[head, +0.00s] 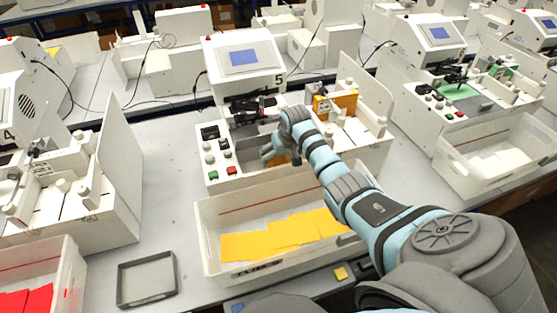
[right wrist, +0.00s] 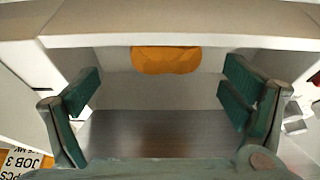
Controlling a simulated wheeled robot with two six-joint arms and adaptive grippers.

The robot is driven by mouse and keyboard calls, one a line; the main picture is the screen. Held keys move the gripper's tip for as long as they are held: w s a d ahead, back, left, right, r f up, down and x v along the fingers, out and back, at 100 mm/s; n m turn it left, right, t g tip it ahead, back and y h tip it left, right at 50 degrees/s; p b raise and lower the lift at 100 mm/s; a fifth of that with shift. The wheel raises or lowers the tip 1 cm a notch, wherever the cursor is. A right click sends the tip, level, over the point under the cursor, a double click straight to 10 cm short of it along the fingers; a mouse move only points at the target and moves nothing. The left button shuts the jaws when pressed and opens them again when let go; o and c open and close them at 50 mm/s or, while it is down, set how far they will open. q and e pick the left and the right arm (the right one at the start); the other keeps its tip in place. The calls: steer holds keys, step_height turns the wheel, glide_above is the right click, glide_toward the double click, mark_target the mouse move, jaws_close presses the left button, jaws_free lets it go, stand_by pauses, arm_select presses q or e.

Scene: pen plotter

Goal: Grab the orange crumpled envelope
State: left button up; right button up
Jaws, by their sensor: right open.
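The orange crumpled envelope (right wrist: 166,60) shows in the right wrist view as a rounded orange shape at the top middle, in the plotter's recess under a pale edge. Part of an orange piece also shows in the head view (head: 279,160), mostly hidden by my right gripper. My right gripper (head: 267,154) is inside the front of plotter 5 (head: 243,57), over its bed. In the right wrist view its green fingers (right wrist: 163,99) are wide apart with nothing between them, and the envelope lies beyond them, between their lines. My left gripper is not in view.
A white bin (head: 208,240) with yellow envelopes (head: 285,236) stands in front of plotter 5. A grey tray (head: 147,279) lies to its left. Control buttons (head: 218,158) sit left of the bed, and orange sheets (head: 345,102) stand at the right. White walls flank the recess.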

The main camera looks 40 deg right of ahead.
mark_target(279, 161)
steer(key=shift+w+a+f, duration=0.15)
steer(key=shift+w+f, duration=0.1)
steer(key=shift+f, duration=0.35)
steer(key=shift+w+a+f, duration=0.1)
steer(key=shift+w+f, duration=0.1)
steer(key=shift+f, duration=0.4)
steer(key=b+x, duration=0.2)
steer(key=b, duration=0.1)
steer(key=shift+w+f, duration=0.15)
steer(key=shift+f, duration=0.1)
steer(key=shift+s+d+r, duration=0.1)
steer(key=shift+s+r, duration=0.1)
steer(key=shift+r, duration=0.15)
steer(key=shift+c, duration=0.6)
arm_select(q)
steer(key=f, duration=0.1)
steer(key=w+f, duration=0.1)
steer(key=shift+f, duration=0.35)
arm_select(e)
steer(key=c, duration=0.8)
